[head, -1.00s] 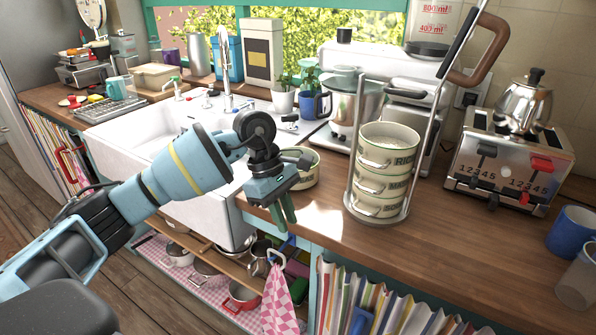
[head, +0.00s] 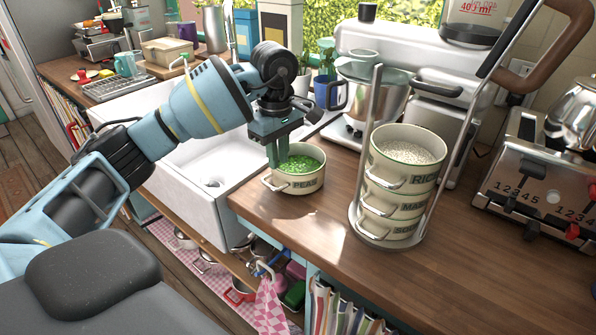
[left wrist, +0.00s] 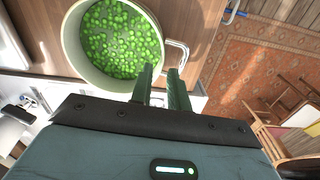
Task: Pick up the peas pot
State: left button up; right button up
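The peas pot (head: 298,184) is a round cream pot with a "PEAS" label, full of green peas. It stands upright on the wooden counter beside the sink. It also shows from above in the left wrist view (left wrist: 71,46), with a metal loop handle (left wrist: 180,56) on its right side. My left gripper (head: 277,164) points down at the pot's near-left side in the head view. Its two green fingers (left wrist: 161,72) are apart with a narrow empty gap, close to the handle. I cannot tell whether they touch the pot. My right gripper is out of view.
A metal rack (head: 372,239) with stacked labelled pots stands right of the peas pot. A mixer (head: 382,92) and blue mug (head: 326,92) stand behind. The white sink (head: 180,205) lies left. A toaster (head: 535,180) is at far right. The front counter is mostly clear.

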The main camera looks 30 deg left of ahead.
aim_at(280, 178)
pick_arm(q)
jog(key=shift+f, duration=0.55)
jog(key=shift+w+f, duration=0.15)
jog(key=shift+f, duration=0.35)
notch_tip(280, 178, down, 4)
jog(key=shift+f+p, duration=0.1)
jog(key=shift+p, duration=0.3)
jog(key=shift+d+f, duration=0.1)
jog(key=shift+f, duration=0.05)
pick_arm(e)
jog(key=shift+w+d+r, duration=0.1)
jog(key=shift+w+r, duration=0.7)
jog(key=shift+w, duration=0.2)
pick_arm(q)
jog(key=shift+c, duration=0.5)
grip_shut()
